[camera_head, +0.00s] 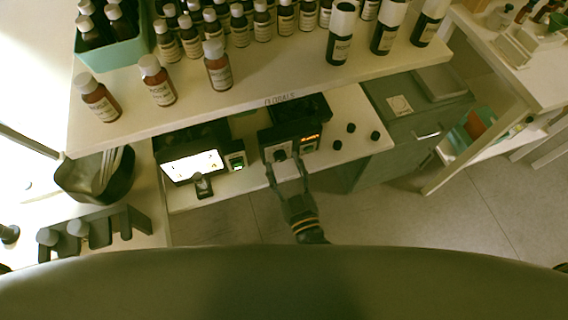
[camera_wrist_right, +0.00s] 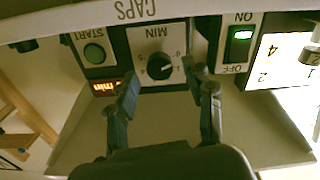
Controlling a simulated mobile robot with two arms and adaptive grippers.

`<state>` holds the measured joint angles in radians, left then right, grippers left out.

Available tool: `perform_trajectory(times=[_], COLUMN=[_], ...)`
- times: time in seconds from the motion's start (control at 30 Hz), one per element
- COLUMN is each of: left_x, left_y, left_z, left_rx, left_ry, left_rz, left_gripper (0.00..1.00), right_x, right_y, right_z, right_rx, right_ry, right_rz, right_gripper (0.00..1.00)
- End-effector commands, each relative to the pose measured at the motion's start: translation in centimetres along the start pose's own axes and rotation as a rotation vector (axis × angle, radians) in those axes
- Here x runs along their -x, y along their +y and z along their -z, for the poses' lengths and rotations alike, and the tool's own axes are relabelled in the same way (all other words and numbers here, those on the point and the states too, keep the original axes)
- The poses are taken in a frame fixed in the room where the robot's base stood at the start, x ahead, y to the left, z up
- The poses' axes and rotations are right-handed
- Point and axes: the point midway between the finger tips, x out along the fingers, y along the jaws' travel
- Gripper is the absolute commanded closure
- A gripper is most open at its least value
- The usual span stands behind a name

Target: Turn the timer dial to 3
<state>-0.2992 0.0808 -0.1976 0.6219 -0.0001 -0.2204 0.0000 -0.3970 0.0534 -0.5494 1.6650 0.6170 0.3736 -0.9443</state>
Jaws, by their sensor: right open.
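The timer dial (camera_head: 280,155) is a dark round knob on a white plate on the dark unit at the middle of the lower shelf. In the right wrist view the dial (camera_wrist_right: 160,66) shows upside down, under the word MIN with small numbers around it. Its light pointer mark is too small to read surely. My right gripper (camera_head: 285,163) is open in front of the plate. In the wrist view its two fingers (camera_wrist_right: 164,76) stand on either side of the dial, apart from it as far as I can tell. My left gripper is not in view.
A bright numbered panel (camera_head: 192,166) stands to the left. Black caps (camera_head: 351,128) lie to the right. Brown bottles (camera_head: 218,66) crowd the shelf above.

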Motion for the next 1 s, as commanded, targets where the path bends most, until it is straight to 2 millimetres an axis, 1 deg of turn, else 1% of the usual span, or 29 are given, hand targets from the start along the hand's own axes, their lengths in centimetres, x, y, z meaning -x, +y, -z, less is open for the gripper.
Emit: perform_trajectory(times=[0.1,0.3,0.33,0.37,0.4,0.57,0.6,0.83,1.0], left_x=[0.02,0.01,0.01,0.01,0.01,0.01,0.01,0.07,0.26], left_y=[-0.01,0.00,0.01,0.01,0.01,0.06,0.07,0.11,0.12], left_z=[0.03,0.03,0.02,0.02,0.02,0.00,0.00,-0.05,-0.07], left_rx=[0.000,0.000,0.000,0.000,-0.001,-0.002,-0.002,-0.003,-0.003], left_ry=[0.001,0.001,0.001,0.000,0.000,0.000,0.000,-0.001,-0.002], left_rz=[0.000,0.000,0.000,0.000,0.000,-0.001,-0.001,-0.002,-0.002], left_gripper=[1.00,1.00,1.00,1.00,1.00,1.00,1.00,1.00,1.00], right_x=[-0.31,-0.31,-0.30,-0.30,-0.30,-0.29,-0.29,-0.28,-0.29], right_y=[-0.01,0.00,0.00,0.00,0.00,0.00,0.00,0.01,0.02], right_z=[0.01,0.00,0.00,0.00,0.00,0.00,0.00,0.02,0.06], right_rx=[0.000,0.000,0.000,0.000,0.000,0.000,0.000,-0.017,-0.078], right_ry=[0.000,0.000,0.000,0.000,0.000,0.000,0.000,0.000,0.000], right_rz=[0.000,0.000,0.000,0.000,0.000,0.000,0.000,0.000,0.000], right_gripper=[0.48,0.48,0.52,0.58,0.66,0.99,1.00,1.00,1.00])
